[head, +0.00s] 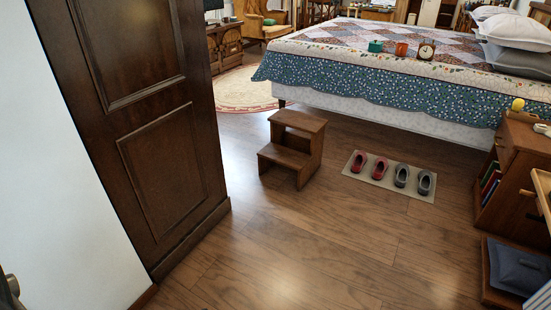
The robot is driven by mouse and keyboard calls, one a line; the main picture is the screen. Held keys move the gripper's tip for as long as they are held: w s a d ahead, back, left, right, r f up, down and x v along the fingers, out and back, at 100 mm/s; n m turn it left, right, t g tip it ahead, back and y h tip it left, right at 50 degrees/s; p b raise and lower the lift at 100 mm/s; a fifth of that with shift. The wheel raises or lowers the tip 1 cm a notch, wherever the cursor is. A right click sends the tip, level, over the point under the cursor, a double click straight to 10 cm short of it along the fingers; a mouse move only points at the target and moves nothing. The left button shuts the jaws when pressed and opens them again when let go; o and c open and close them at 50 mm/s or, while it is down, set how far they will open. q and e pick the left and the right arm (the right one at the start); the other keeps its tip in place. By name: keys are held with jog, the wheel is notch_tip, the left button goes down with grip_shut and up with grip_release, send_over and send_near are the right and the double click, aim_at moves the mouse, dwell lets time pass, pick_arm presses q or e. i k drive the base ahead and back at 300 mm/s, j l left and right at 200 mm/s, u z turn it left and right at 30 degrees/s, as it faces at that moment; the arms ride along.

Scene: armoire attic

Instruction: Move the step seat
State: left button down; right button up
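The step seat (293,147) is a brown wooden two-step stool standing upright on the wood floor, in the middle of the head view. Its lower step (284,158) faces left and toward me, and its higher top (298,121) is behind. Nothing rests on it. It stands apart from the dark wooden armoire at left and just in front of the bed. Neither of my grippers shows in the head view.
The dark armoire (150,130) fills the left. The bed (390,110) spans the back. A mat (359,177) with red and grey shoes lies right of the stool. A wooden cabinet (515,170) stands at right. The floor in front (310,245) is clear.

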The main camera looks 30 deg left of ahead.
aim_at(303, 154)
jog(key=i+u, duration=0.2)
jog(key=u, duration=0.15)
jog(key=i+l+u, duration=0.1)
jog(key=i+u, duration=0.25)
jog(key=i+l+u, duration=0.1)
jog(key=u, duration=0.25)
jog(key=i+l+u, duration=0.2)
jog(key=i+l, duration=0.2)
jog(key=i+l+u, duration=0.15)
jog(key=i+l, duration=0.2)
jog(key=l, duration=0.3)
